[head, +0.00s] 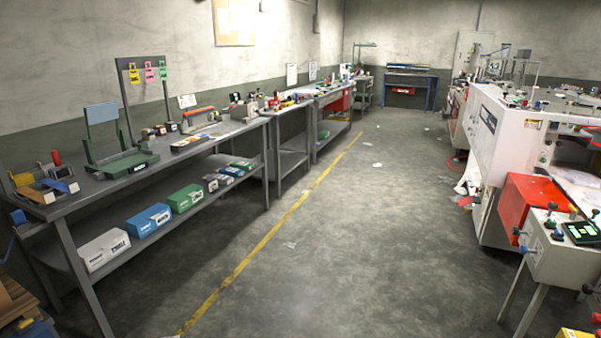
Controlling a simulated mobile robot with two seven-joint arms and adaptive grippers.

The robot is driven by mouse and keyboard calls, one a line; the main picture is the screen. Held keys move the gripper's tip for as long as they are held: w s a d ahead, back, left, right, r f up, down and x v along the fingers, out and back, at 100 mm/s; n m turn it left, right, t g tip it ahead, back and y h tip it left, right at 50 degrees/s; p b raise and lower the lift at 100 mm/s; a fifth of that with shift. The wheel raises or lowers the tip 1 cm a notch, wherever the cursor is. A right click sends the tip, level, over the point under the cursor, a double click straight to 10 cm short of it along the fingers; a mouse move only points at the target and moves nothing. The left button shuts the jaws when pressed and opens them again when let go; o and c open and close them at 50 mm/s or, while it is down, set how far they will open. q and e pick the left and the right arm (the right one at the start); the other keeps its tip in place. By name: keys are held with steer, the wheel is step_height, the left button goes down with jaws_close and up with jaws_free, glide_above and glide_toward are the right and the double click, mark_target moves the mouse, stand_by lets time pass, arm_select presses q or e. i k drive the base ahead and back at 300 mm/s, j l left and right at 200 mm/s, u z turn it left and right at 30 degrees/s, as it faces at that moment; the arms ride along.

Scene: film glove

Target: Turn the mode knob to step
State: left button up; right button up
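Neither of my grippers is in view. I cannot pick out a mode knob or read any step mark at this distance. At the right edge, a white control box (562,262) on legs carries several small dark and coloured knobs or buttons on its top and front. A black panel with a lit green-yellow display (582,233) sits on its top. Any of these knobs could be the mode knob; their labels and settings are too small to tell.
A large white machine (487,140) with a red panel (530,208) stands behind the control box. A long grey workbench (150,165) with boxes on its lower shelf lines the left wall. The concrete floor between, with a yellow line (272,232), is mostly clear apart from scraps.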

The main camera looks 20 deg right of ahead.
mark_target(553, 205)
steer(key=i+l+z, duration=0.15)
steer(key=i+z, duration=0.25)
steer(key=i+l+z, duration=0.1)
steer(key=z, duration=0.3)
steer(key=i+j+z, duration=0.1)
steer(key=i+z, duration=0.75)
steer(key=i, duration=0.15)
steer(key=i+j+z, duration=0.35)
steer(key=i, duration=0.2)
steer(key=i+j+z, duration=0.1)
steer(key=i+z, duration=0.25)
steer(key=i+j+z, duration=0.1)
steer(key=z, duration=0.3)
steer(key=i+j+z, duration=0.55)
steer(key=z, duration=0.2)
steer(key=i+j+z, duration=0.2)
steer(key=j+z, duration=0.15)
steer(key=i+j+z, duration=0.1)
steer(key=j+z, duration=0.3)
